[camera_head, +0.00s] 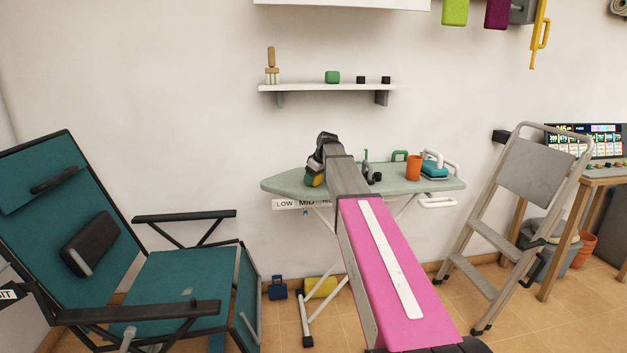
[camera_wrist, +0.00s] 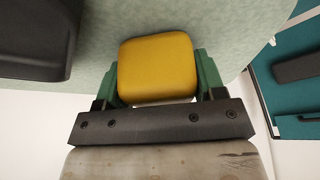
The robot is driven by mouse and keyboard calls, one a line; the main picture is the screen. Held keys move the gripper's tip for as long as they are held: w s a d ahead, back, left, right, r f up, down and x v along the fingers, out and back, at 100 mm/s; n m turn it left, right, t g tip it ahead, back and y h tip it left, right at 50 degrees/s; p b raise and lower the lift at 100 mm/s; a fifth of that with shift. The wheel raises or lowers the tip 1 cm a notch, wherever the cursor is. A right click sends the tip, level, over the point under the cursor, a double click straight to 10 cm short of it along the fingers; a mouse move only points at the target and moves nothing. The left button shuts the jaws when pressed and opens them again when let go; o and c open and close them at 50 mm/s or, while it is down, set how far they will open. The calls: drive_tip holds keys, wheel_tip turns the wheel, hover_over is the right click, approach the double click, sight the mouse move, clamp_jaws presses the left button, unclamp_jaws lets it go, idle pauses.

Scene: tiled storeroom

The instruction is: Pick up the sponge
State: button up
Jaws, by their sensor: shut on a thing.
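The yellow sponge (camera_wrist: 158,68) sits between the two green fingers of my gripper (camera_wrist: 157,76) in the wrist view. My gripper is shut on it, with one finger against each side. In the head view my gripper (camera_head: 314,174) is over the left part of the ironing board (camera_head: 285,184), and a bit of yellow from the sponge (camera_head: 318,181) shows below it. I cannot tell whether the sponge touches the board or is clear of it.
An orange cup (camera_head: 413,168) and a teal iron (camera_head: 434,166) stand on the board's right part. A dark object (camera_wrist: 38,35) lies beside the sponge in the wrist view. A teal folding chair (camera_head: 185,283) is at left, a step ladder (camera_head: 510,225) at right. A wall shelf (camera_head: 330,87) hangs above.

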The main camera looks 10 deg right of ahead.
drive_tip(key=shift+r, duration=0.15)
drive_tip(key=shift+r, duration=0.65)
wheel_tip(320, 180, up, 3)
drive_tip(key=shift+f, duration=0.1)
drive_tip(key=s+a+r, duration=0.6)
drive_tip(key=a, duration=0.4)
drive_tip(key=shift+r, duration=0.35)
